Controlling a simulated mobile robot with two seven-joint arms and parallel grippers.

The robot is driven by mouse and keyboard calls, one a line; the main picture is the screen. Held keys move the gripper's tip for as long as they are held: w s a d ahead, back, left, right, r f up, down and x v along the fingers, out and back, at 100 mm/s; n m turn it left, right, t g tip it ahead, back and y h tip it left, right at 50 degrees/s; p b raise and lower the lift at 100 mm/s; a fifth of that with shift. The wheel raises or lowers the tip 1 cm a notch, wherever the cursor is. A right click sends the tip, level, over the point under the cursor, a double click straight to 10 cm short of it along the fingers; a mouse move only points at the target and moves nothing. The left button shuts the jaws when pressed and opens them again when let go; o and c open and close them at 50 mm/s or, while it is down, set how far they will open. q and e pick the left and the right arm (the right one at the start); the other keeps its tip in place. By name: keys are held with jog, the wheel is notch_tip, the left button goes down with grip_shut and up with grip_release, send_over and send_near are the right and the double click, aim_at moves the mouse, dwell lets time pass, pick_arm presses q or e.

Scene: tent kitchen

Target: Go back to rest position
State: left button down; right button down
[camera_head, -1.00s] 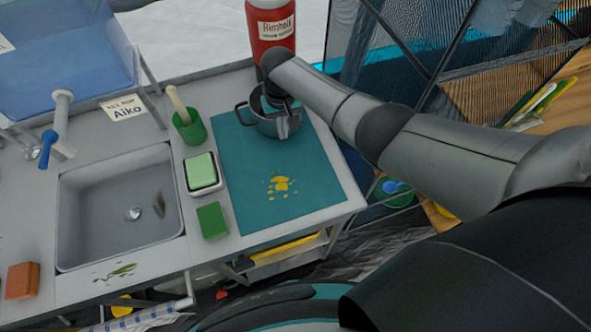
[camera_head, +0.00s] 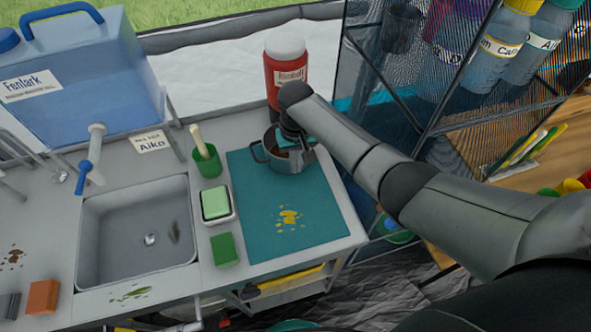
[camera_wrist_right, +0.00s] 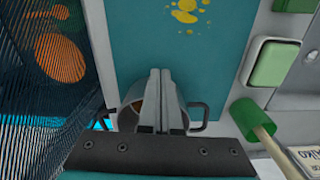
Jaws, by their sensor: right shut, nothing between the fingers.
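My right gripper (camera_head: 301,152) is shut and empty. It hangs over the far part of the teal mat, above or beside a grey pot (camera_head: 291,161); whether it touches the pot I cannot tell. In the right wrist view its two fingers (camera_wrist_right: 160,84) are together in front of the pot (camera_wrist_right: 131,119), hiding its middle. My right arm reaches in from the lower right. My left gripper is not in view.
The teal mat (camera_head: 255,210) has yellow stains. A red bottle (camera_head: 286,75) stands behind the pot. A green cup with a brush (camera_head: 207,165), a soap dish (camera_head: 216,204), a green sponge (camera_head: 224,250) and a sink (camera_head: 120,250) lie left. A mesh rack (camera_head: 400,110) stands right.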

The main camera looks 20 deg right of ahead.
jog(key=shift+r, duration=1.4)
jog(key=shift+s, duration=0.1)
